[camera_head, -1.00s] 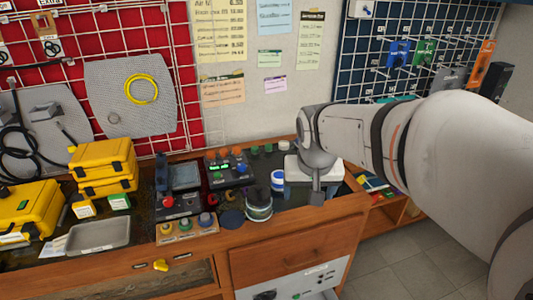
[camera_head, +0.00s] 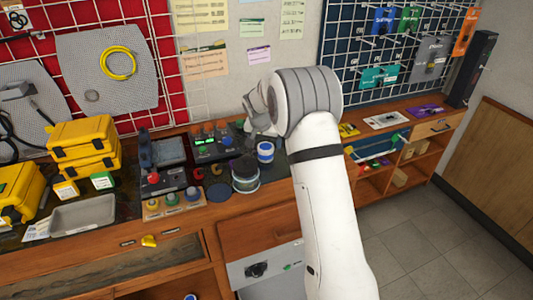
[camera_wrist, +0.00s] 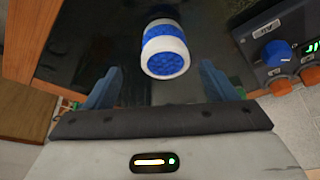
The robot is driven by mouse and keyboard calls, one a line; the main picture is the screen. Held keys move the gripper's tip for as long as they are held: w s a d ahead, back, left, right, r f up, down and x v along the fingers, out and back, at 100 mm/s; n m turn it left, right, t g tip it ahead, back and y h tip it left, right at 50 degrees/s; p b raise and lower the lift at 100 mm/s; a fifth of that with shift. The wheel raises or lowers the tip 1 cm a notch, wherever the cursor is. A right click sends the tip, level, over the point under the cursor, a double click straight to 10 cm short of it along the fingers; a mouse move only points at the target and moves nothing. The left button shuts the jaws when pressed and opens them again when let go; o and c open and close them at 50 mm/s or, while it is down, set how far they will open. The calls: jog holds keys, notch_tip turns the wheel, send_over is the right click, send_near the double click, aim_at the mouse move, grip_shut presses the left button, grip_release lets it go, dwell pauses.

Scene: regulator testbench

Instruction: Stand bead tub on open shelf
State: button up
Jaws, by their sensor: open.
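The bead tub appears to be the white and blue jar (camera_head: 265,153) standing upright on the dark bench mat; in the head view it is just below my wrist. In the wrist view the tub (camera_wrist: 165,48) is ahead of my gripper (camera_wrist: 160,85), roughly centred between the fingers and a little beyond their tips. The two blue-grey fingers are apart, with nothing between them. In the head view my gripper is mostly hidden behind my wrist. Open wooden shelf compartments (camera_head: 408,168) are at the right, below a bench top.
A regulator box with knobs (camera_head: 212,143) is behind left. Yellow cases (camera_head: 84,147) and a grey tray (camera_head: 83,214) are farther left. Several packets (camera_head: 387,119) lie on the right bench top.

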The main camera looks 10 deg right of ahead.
aim_at(265, 147)
jog(key=p+x, duration=0.1)
jog(key=x, duration=0.2)
jog(key=p+x, duration=0.1)
jog(key=x, duration=0.2)
jog(key=shift+w+a+f, duration=0.15)
jog(key=shift+w+f, duration=0.2)
jog(key=c, duration=1.2)
jog(key=shift+r, duration=0.2)
